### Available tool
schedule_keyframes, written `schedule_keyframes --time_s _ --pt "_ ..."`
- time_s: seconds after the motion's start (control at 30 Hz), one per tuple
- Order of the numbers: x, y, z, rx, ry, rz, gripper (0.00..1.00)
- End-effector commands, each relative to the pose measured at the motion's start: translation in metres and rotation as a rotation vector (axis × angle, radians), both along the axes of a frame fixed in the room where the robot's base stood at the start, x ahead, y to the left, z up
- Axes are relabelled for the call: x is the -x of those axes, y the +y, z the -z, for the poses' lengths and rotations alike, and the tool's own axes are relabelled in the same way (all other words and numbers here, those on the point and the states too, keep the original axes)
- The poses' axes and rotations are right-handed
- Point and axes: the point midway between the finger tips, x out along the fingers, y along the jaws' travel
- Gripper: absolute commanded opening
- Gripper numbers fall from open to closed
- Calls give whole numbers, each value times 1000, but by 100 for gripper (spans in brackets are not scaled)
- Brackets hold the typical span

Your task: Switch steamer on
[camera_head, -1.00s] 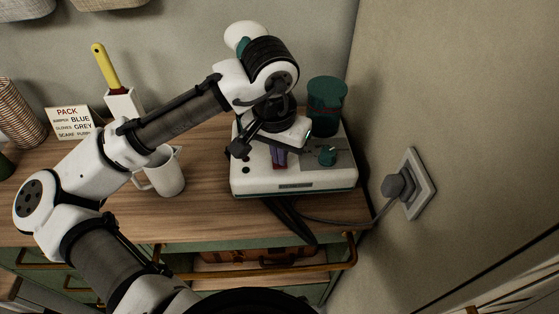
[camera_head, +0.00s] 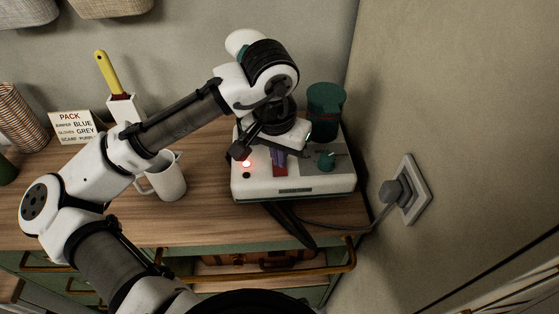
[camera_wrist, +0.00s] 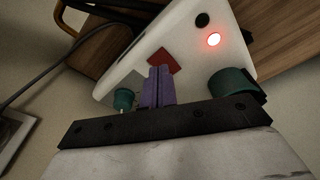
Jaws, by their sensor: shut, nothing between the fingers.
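The steamer (camera_head: 307,187) is a white box with green parts on the wooden counter by the right wall. A red light (camera_head: 247,163) glows on its front left; it also shows lit in the wrist view (camera_wrist: 213,39). A red switch (camera_head: 280,170) sits on its front, also seen in the wrist view (camera_wrist: 163,61). A green knob (camera_head: 326,160) is to the right of the switch. My gripper (camera_wrist: 158,72) has its purple fingers shut and empty, with their tips at or just over the red switch. Whether they touch it I cannot tell.
The steamer's cord runs to a plug (camera_head: 393,191) in the wall socket (camera_head: 413,188). A white jug (camera_head: 167,179) stands left of the steamer under my arm. A card (camera_head: 75,127) and a yellow-handled tool (camera_head: 107,73) are behind.

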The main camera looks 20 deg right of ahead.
Motion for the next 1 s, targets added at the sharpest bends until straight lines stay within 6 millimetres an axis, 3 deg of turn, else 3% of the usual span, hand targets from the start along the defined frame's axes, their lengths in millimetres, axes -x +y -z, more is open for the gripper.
schedule_keyframes --time_s 0.57,1.0 --pt "0 0 -50 1 1 0 0" --pt "0 0 -51 1 1 0 0"
